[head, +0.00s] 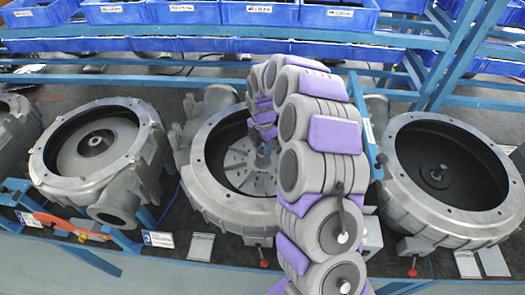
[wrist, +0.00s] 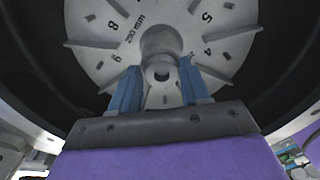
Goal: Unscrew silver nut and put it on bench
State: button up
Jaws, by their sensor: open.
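In the wrist view, my gripper (wrist: 157,78) is open, with one blue finger on each side of the centre of a grey impeller disc (wrist: 225,35). A small silver round piece with a dark centre (wrist: 162,73) sits on the disc's hub between the fingers; it may be the silver nut, but its shape is unclear. I cannot tell whether the fingers touch it. In the head view, my arm reaches into the middle blower housing (head: 207,185), over its finned impeller (head: 238,165). My arm hides the right part of that housing, and the nut cannot be made out there.
Another blower housing (head: 150,150) stands on the left and one (head: 400,195) on the right. A blue shelf rail (head: 100,84) with blue bins (head: 195,12) runs behind. An orange tool (head: 68,226) and small cards (head: 200,246) lie along the bench's front edge.

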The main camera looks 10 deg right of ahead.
jog(key=m+b, duration=0.1)
jog(key=m, duration=0.5)
jog(key=shift+f+m+b, duration=0.1)
jog(key=shift+m+b, duration=0.2)
jog(key=m+b, duration=0.1)
jog(key=m, duration=0.5)
jog(key=shift+s, duration=0.1)
jog(key=m+b, duration=0.1)
jog(key=m, duration=0.7)
jog(key=shift+m, duration=0.3)
